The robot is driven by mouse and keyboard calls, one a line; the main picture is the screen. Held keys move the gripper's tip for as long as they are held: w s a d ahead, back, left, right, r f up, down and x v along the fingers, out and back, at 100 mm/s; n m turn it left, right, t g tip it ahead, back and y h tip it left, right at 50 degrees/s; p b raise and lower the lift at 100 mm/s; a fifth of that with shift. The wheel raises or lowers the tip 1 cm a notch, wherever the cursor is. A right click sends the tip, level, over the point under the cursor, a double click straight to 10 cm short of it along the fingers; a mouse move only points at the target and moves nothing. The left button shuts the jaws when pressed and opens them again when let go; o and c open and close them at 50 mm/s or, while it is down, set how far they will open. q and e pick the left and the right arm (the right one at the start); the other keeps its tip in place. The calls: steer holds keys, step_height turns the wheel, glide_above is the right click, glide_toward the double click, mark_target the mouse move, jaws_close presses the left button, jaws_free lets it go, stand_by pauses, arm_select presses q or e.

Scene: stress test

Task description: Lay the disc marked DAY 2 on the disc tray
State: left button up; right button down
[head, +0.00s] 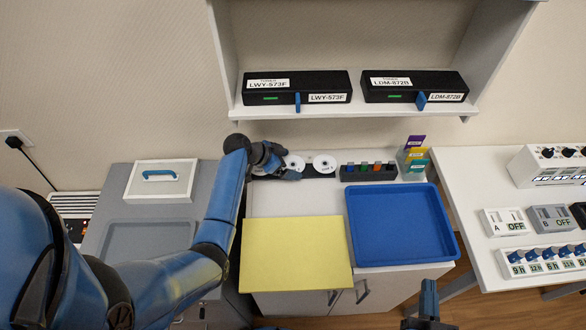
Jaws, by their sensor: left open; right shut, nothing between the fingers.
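White discs lie in a row on a black strip at the back of the white cabinet: a middle disc (293,162), a right disc (324,163) and a left one mostly hidden by my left arm. Their markings are too small to read, so I cannot tell which is DAY 2. My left gripper (287,174) is open at the front edge of the middle disc; contact cannot be told. My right gripper (427,312) is shut and empty at the bottom edge, partly out of frame. Which thing is the disc tray is unclear; the black strip (308,171) bears the discs.
A yellow sheet (296,254) and a blue tray (402,225), empty, cover the cabinet's front. A black block with coloured pegs (369,172) and a card holder (415,160) stand right of the discs. A shelf with black boxes (297,88) overhangs behind. Switch boxes (503,221) stand at right.

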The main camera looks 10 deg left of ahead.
mark_target(288, 166)
arm_select(q)
steer(key=shift+w+d+f, duration=0.15)
steer(key=shift+d+f, duration=0.05)
steer(key=shift+f, duration=0.05)
steer(key=shift+c, duration=0.3)
steer(key=c, duration=0.5)
step_height(288, 166, up, 4)
steer(key=shift+f+p, duration=0.15)
steer(key=shift+p, duration=1.05)
steer(key=shift+f, duration=0.1)
steer(key=shift+a, duration=0.1)
